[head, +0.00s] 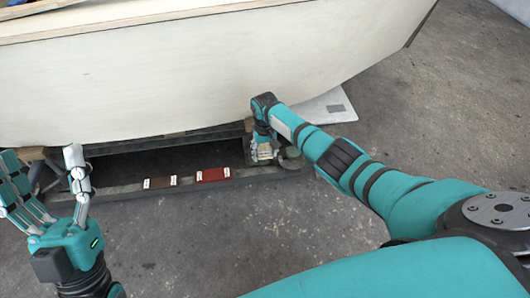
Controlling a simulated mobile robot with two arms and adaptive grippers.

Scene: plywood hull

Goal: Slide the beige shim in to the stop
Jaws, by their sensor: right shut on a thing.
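My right gripper (263,143) reaches down beside the hull, at the right end of a dark low frame. It is shut on a small beige piece, the beige shim (264,153), seen just under the gripper. The gripper partly covers the shim, and I cannot tell how far it sits in under the hull. My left gripper (42,165) is at the left, fingers up and spread wide, empty.
The pale plywood hull (190,70) hangs over the dark frame (110,190). A brown shim (160,182) and a red shim (212,174) lie on the frame's front edge. A white plate (322,108) lies behind my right arm. Concrete floor in front is clear.

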